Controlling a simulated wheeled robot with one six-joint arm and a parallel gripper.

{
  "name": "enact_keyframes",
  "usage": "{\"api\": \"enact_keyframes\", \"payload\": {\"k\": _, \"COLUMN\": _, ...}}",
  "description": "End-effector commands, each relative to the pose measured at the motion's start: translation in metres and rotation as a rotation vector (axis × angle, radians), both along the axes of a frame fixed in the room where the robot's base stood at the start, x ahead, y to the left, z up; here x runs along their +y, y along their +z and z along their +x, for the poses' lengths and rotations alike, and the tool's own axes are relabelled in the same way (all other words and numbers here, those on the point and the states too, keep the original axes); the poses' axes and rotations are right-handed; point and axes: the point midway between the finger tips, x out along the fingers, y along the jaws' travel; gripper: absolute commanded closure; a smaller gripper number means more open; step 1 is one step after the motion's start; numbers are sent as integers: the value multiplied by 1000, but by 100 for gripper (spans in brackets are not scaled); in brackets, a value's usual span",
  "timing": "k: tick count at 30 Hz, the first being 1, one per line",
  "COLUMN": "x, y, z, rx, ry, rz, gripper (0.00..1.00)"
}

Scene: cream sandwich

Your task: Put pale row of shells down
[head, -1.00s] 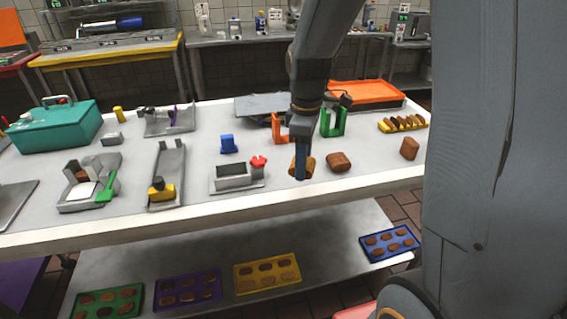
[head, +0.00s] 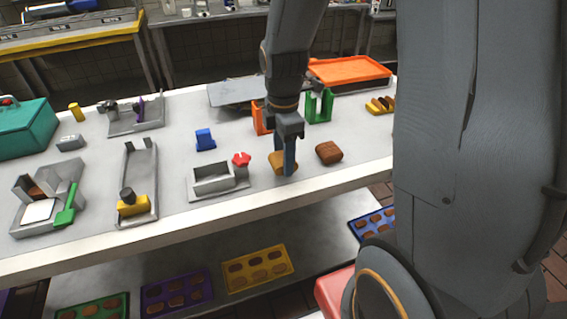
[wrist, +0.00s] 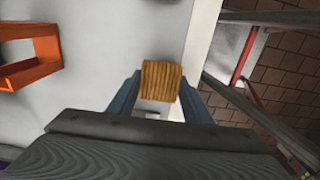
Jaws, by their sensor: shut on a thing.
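The pale row of shells (head: 276,160) is a tan, ridged block near the front edge of the white table (head: 225,211). My gripper (head: 287,163) points down and is shut on it. In the wrist view the pale row (wrist: 161,80) sits between the two blue-grey fingers, its ridged top in plain sight. My gripper's fingers (wrist: 157,98) flank it on both sides. A finger covers part of the row in the head view. I cannot tell whether its underside touches the table.
A brown row (head: 328,152) lies just right of my gripper. A grey tray (head: 206,187) with a red knob (head: 241,158) stands to the left. Orange (head: 261,120) and green (head: 319,106) holders stand behind. The table's front edge is close.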

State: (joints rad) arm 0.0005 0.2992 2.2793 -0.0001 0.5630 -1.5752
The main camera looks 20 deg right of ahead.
Motion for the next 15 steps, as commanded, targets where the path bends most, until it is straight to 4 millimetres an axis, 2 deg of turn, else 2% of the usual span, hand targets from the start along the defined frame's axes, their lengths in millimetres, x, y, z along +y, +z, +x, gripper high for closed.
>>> {"api": "enact_keyframes", "payload": {"k": 3, "x": -1, "y": -17, "z": -1, "rx": 4, "ry": -2, "rz": 0, "gripper": 77}}
{"api": "enact_keyframes", "payload": {"k": 6, "x": -1, "y": -25, "z": 0, "rx": 1, "ry": -3, "rz": 0, "gripper": 77}}
{"api": "enact_keyframes", "payload": {"k": 15, "x": -2, "y": -27, "z": 0, "rx": 0, "ry": -4, "rz": 0, "gripper": 77}}
